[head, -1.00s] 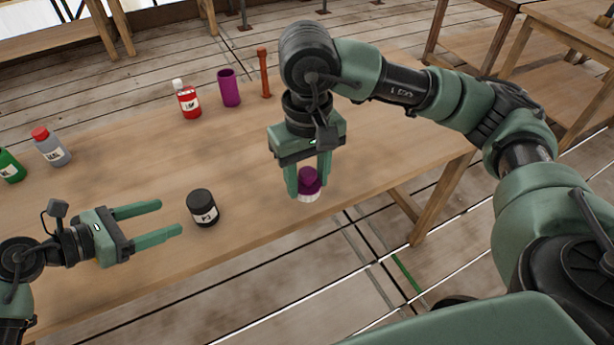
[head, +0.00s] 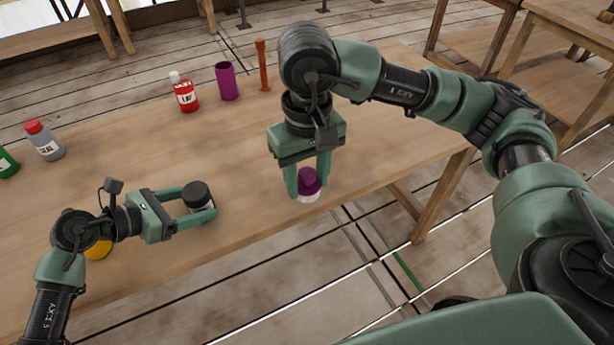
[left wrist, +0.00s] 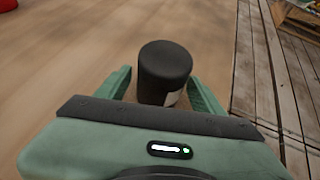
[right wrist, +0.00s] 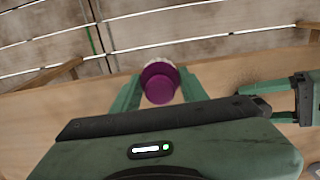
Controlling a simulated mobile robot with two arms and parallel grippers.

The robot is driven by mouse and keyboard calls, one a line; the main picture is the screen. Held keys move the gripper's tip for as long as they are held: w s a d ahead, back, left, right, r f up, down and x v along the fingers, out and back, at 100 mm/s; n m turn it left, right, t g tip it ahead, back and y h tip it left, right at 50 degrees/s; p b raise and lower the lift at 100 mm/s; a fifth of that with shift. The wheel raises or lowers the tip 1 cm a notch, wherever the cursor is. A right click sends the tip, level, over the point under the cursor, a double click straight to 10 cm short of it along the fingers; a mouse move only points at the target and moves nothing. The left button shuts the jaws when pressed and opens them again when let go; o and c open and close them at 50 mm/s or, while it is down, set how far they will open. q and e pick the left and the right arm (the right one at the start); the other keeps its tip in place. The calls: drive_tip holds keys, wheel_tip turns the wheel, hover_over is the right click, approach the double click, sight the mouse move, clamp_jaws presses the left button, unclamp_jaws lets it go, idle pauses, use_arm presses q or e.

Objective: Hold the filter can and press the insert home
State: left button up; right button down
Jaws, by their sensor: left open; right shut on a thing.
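A black can (head: 197,194) with a pale label stands upright on the wooden table. My left gripper (head: 208,200) is open, with its fingers on either side of the can. My right gripper (head: 308,182) is shut on a purple-topped piece with a white lower part (head: 309,181), near the table's front edge. The right wrist view shows its round purple top (right wrist: 160,84). I cannot tell whether its base touches the table.
A red bottle (head: 186,95), a purple open cylinder (head: 228,82) and an orange-brown post (head: 263,66) stand at the back. A grey bottle with red cap (head: 45,141) and a green one (head: 7,163) stand left. A yellow thing (head: 98,250) is partly behind my left arm.

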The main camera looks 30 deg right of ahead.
sight(194, 190)
use_arm(q)
drive_tip(key=shift+d, duration=0.1)
drive_tip(key=c, duration=0.9)
drive_tip(key=shift+o, duration=0.2)
drive_tip(key=shift+f, duration=0.1)
idle(0.4)
use_arm(e)
drive_tip(key=w+a+r+m, duration=0.1)
drive_tip(key=w+a+m, duration=0.2)
drive_tip(key=w+a, duration=0.5)
drive_tip(key=w+a+r+m, duration=0.1)
drive_tip(key=w+a+m, duration=0.2)
drive_tip(key=w+a, duration=0.55)
drive_tip(key=shift+s+a+f, duration=0.4)
drive_tip(key=shift+f, duration=0.6)
drive_tip(key=shift+s+a+f, duration=0.45)
drive_tip(key=shift+f, duration=0.5)
drive_tip(key=shift+s+a+f, duration=0.4)
drive_tip(key=shift+f, duration=0.6)
